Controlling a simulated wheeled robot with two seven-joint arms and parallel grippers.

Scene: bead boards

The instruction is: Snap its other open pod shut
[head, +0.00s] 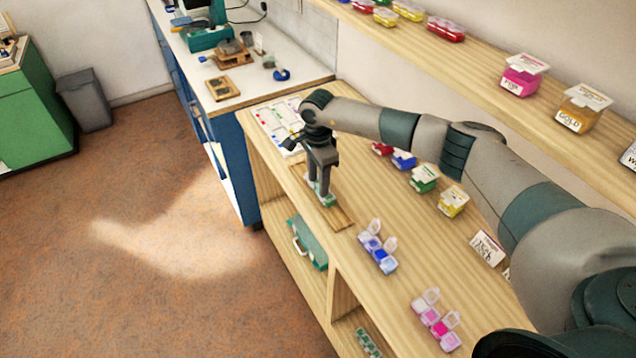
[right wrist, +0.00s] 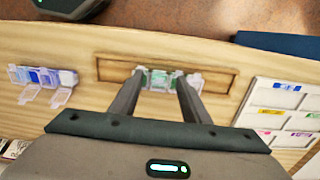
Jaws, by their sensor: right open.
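A strip of green bead pods (head: 327,200) sits in a shallow wooden tray (head: 338,217) on the wooden counter. In the right wrist view the green strip (right wrist: 163,80) lies between and beyond my fingers, inside the tray (right wrist: 220,84). A clear lid (right wrist: 195,83) sticks out at its right end, looking raised. Something pale shows at its left end by the finger, partly hidden, so I cannot tell whether that lid is open. My right gripper (head: 320,186) points down over the strip, its fingers apart with nothing clamped. My left gripper is not in view.
A blue pod strip (head: 377,250) and a pink one (head: 436,322) with raised lids stand nearer on the counter. A white card with coloured labels (head: 278,122) lies beyond the tray. Colour boxes (head: 424,178) line the wall side. A green case (head: 308,243) sits on the shelf below.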

